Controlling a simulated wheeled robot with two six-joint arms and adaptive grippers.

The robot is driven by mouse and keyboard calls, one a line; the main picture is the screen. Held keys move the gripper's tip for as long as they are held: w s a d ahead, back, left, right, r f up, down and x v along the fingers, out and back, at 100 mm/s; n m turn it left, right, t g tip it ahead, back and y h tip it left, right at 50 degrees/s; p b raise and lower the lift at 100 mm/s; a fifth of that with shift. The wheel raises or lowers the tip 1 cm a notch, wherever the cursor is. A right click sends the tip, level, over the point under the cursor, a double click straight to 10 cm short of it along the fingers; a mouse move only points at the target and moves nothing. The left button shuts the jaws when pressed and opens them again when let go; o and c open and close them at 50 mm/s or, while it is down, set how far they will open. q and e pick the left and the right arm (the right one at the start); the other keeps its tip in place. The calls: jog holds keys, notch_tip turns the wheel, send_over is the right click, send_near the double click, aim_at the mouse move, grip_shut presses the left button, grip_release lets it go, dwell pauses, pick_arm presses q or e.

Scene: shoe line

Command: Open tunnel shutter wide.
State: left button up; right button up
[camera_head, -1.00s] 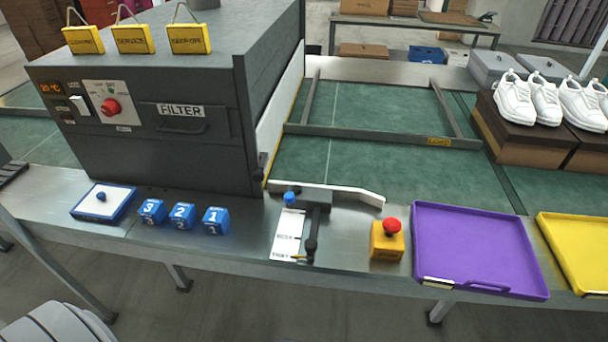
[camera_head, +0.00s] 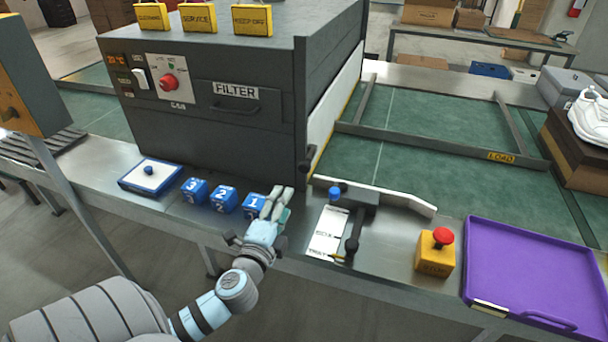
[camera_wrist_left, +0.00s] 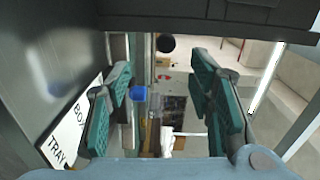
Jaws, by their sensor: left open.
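The tunnel (camera_head: 215,130) is a dark grey box with a "FILTER" drawer. A pale panel with a yellow edge (camera_head: 334,105), apparently the shutter, stands at its right-hand end; how far open it is, I cannot tell. A small dark fitting (camera_head: 305,187) sits at the tunnel's lower right corner. My left gripper (camera_head: 278,203) is open and empty in front of that corner, beside block 1 (camera_head: 254,206). In the left wrist view its teal-padded fingers (camera_wrist_left: 165,100) are apart, with a blue knob (camera_wrist_left: 138,92) beyond them. My right gripper is out of view.
A lever (camera_head: 352,225) and BOX/TRAY label (camera_head: 327,232) lie to the gripper's right. Further right are a red-topped yellow button (camera_head: 436,250) and a purple tray (camera_head: 530,262). Blocks 2 (camera_head: 224,199) and 3 (camera_head: 194,191) stand left. The green conveyor (camera_head: 430,120) is clear near the tunnel.

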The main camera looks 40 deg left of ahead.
aim_at(303, 170)
pick_arm(q)
jog(key=shift+m+t+h, duration=0.3)
jog(key=shift+m, duration=0.1)
jog(key=x, duration=1.4)
jog(key=shift+w+d+r, duration=0.1)
jog(key=shift+w+r, duration=0.25)
jog(key=shift+c, duration=0.4)
grip_shut()
